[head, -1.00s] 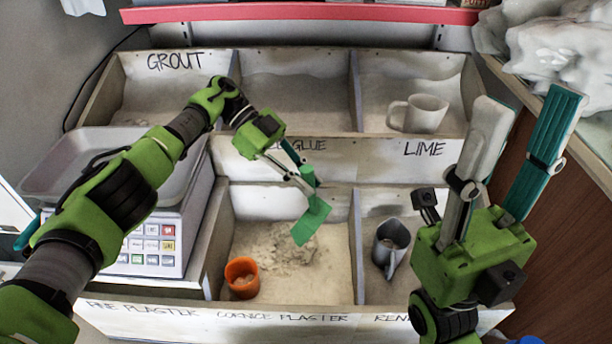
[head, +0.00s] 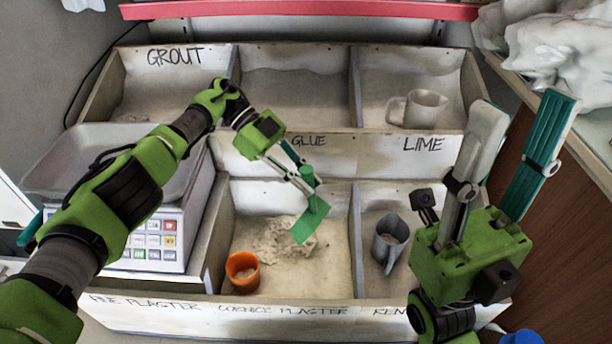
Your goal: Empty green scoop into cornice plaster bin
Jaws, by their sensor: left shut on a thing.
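My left gripper (head: 297,175) is shut on the green scoop (head: 310,219) and holds it over the cornice plaster bin (head: 330,277). The scoop is tilted steeply downward, its flat green side showing; I cannot see whether anything is inside it. A pale mound of powder (head: 280,240) lies in the bin just below and left of the scoop. An orange cup (head: 243,272) sits in the same bin at the front left. My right gripper (head: 520,135) is raised at the right, its fingers wide apart and empty.
A scale (head: 155,240) with a tray is at the left. Wooden dividers (head: 356,235) separate the bins. White sacks (head: 560,55) lie on the right shelf.

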